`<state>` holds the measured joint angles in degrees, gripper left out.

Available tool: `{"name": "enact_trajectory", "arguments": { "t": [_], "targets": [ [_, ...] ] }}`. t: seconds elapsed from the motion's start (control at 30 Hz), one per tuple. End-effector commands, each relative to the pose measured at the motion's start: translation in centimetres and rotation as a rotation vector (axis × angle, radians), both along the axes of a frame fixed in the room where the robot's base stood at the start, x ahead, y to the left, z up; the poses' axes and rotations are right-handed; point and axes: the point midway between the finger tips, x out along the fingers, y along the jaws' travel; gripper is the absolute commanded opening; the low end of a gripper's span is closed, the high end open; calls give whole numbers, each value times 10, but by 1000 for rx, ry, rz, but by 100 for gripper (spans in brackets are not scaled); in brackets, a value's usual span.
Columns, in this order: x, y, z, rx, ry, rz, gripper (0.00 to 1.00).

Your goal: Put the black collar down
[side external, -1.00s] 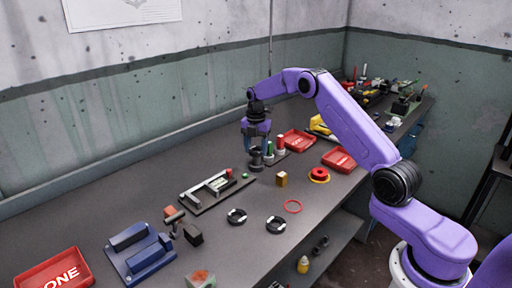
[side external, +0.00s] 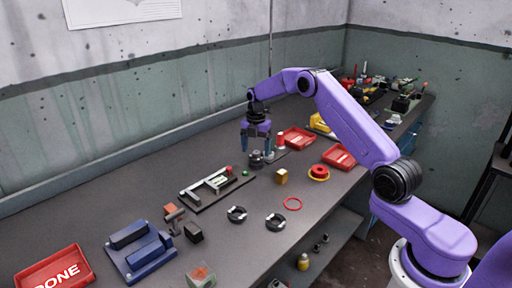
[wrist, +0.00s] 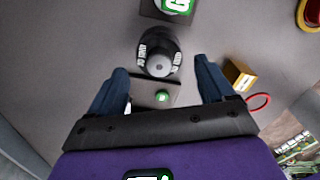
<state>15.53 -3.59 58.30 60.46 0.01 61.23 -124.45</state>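A round black piece, which I take as the black collar (wrist: 145,44), has white markings and shows ahead of my fingers in the wrist view. A dark rounded knob (wrist: 159,66) sits at its middle; I cannot tell whether they are one piece. In the side view the dark piece (side external: 256,159) is low at the bench, below my gripper. My gripper (side external: 257,151) points down, and its blue fingers are spread apart with nothing held between them in the wrist view (wrist: 160,88).
A fixture plate (side external: 215,187) lies just left, with a tan block (side external: 281,177) to the right. Two black rings with white marks (side external: 237,215) (side external: 275,222) and a red ring (side external: 293,204) lie nearer. Red trays (side external: 339,157) and a red post (side external: 280,141) are close behind.

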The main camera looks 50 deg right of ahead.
Motion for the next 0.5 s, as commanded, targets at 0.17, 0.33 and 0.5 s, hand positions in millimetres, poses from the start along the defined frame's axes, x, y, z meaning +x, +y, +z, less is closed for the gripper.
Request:
{"name": "enact_trajectory", "arguments": {
  "t": [0.17, 0.33, 0.5],
  "targets": [
    [0, 0, 1, 0, 0, 0, 82],
    [1, 0, 13, -1, -3, 0, 82],
    [1, 0, 44, -1, -6, 0, 82]
  ]
}}
